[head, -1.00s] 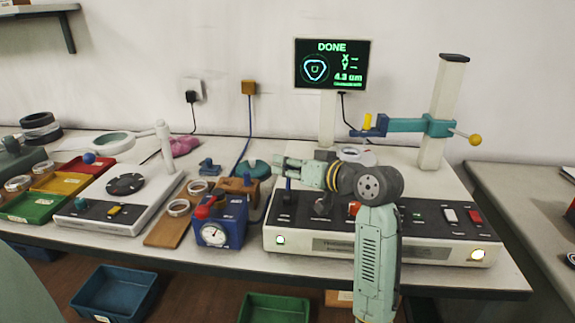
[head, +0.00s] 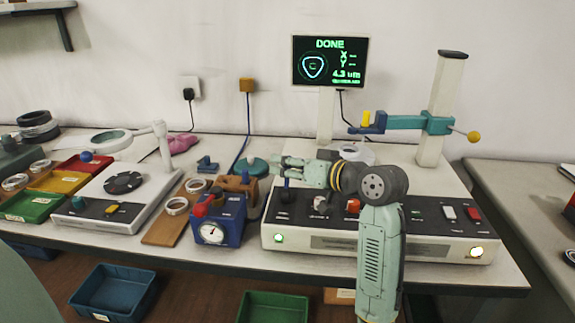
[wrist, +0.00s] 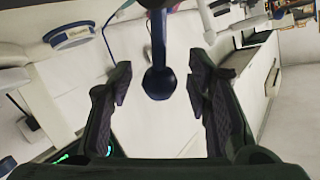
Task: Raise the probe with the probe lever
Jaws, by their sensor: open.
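A dark blue lever (head: 286,186), which I take to be the probe lever, stands upright at the left end of the instrument's black panel. My gripper (head: 284,163) is at the upper part of this lever. In the wrist view its round blue knob (wrist: 158,82) sits between my two open fingers, with a gap visible on both sides. The teal probe arm (head: 405,122) reaches left from the white column (head: 441,110), with a yellow piece at its left end. A pale ring-like part (head: 355,153) is below it, partly hidden by my arm.
The screen (head: 330,62) reads DONE. On the panel (head: 425,218) are an orange knob (head: 353,206) and a red switch (head: 473,213). A blue dial gauge box (head: 218,221) stands close left of the instrument. Bins and a magnifier stand further left.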

